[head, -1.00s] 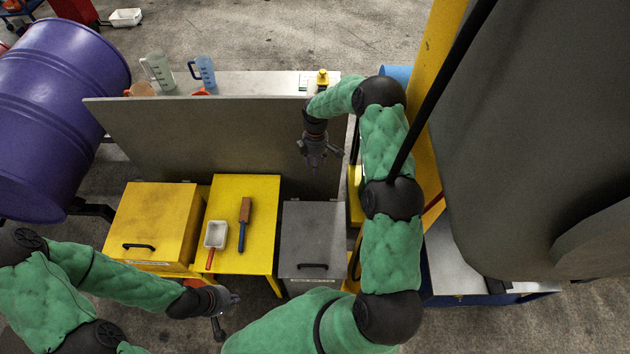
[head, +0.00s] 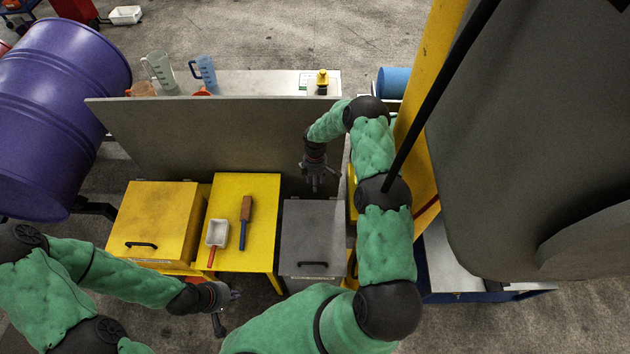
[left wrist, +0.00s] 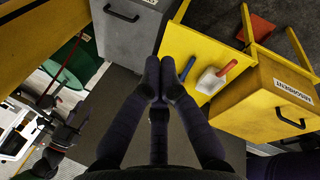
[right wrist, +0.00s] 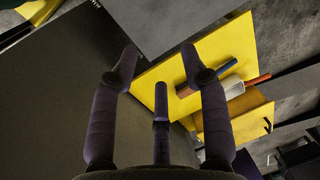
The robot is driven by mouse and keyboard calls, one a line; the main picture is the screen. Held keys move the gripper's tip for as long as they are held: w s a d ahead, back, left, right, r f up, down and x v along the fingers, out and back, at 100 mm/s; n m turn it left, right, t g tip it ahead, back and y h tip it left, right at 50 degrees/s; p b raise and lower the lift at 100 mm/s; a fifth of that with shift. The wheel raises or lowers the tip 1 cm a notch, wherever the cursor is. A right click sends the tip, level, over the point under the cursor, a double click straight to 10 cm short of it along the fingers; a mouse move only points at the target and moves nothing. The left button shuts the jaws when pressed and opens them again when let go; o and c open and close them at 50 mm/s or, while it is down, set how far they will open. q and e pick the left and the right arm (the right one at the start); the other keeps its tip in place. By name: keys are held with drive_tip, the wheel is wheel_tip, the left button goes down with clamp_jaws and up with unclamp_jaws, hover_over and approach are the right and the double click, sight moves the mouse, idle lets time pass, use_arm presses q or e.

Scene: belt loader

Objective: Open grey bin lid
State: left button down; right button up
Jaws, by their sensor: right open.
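The grey bin (head: 312,228) stands right of the yellow table, its flat lid lying shut. A dark handle (head: 313,264) is near the lid's front edge. The bin and handle also show at the top of the left wrist view (left wrist: 135,42). My right gripper (head: 320,187) is open and empty, above the rear edge of the lid, away from the handle. In the right wrist view its fingers (right wrist: 160,62) are spread wide. My left gripper (head: 236,296) is in front of the yellow table, with its fingertips together and nothing between them in the left wrist view (left wrist: 161,68).
A yellow table (head: 264,220) holds a white scoop (head: 217,232) and a brush (head: 244,222). A yellow bin (head: 150,218) stands left of it. A tall grey panel (head: 210,135) rises behind the bins. A yellow post (head: 432,90) stands at the right.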

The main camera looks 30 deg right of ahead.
clamp_jaws()
use_arm(q)
drive_tip(key=n+t+y, duration=0.2)
drive_tip(key=n+t, duration=0.1)
drive_tip(key=n, duration=2.4)
hover_over(309, 269)
drive_tip(key=s+a, duration=0.2)
drive_tip(key=s, duration=0.1)
wheel_tip(309, 269, down, 26)
drive_tip(key=f, duration=0.1)
drive_tip(key=shift+x, duration=4.1)
